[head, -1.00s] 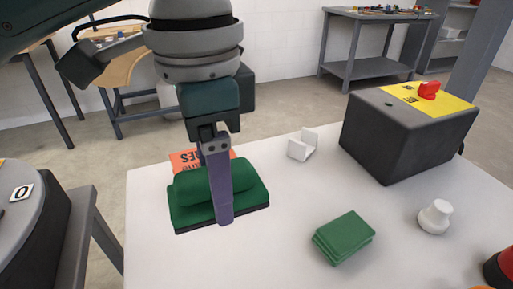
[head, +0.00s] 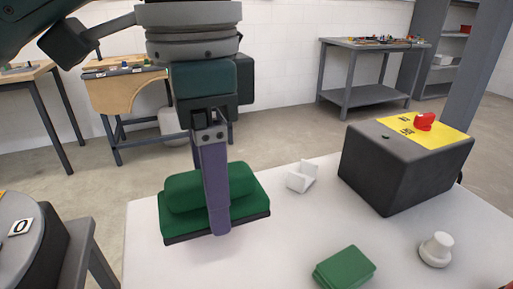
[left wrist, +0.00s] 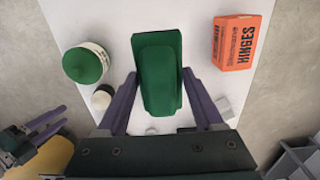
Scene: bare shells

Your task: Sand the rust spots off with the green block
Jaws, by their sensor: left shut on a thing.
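The green block (head: 180,192), a soft-looking green body on a dark-edged base, is in my left gripper (head: 220,232). In the left wrist view the block (left wrist: 158,72) lies between the two purple fingers (left wrist: 158,95). In the head view it is over the white table, tilted a little; I cannot tell whether it touches. My right gripper (left wrist: 62,117) shows at the left of the left wrist view, its fingers apart and empty. I make out no rust spots in either view.
The white table (head: 280,235) holds a white bracket (head: 302,176), green pads (head: 345,268), a white knob (head: 437,249) and a dark box (head: 395,170) with yellow top and red knob. The left wrist view shows an orange hinges box (left wrist: 240,42) and a green-lidded jar (left wrist: 85,62).

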